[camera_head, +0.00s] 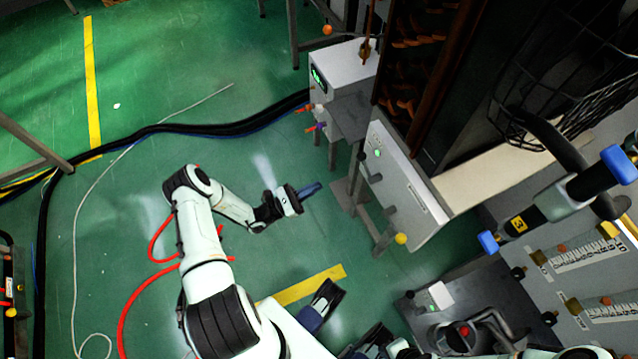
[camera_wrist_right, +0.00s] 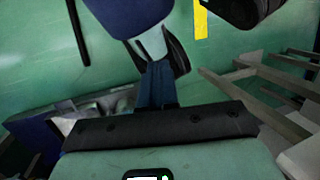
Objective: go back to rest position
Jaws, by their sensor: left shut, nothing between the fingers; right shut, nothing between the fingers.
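My left gripper (camera_head: 310,189) is shut and empty, its blue fingers held out over the open green floor, to the left of the grey boxes. My white left arm reaches up from the bottom of the head view. My right gripper (camera_wrist_right: 157,85) shows in the right wrist view with its blue fingers together and nothing between them. In the head view I cannot clearly pick out the right gripper among the dark parts at the bottom.
A grey box with a green display (camera_head: 342,75) and a white panel box (camera_head: 405,185) stand right of my left gripper. Blue-ended handles (camera_head: 560,200) are at the right. Black cables (camera_head: 210,128) cross the green floor. Metal bars (camera_wrist_right: 265,85) lie right in the wrist view.

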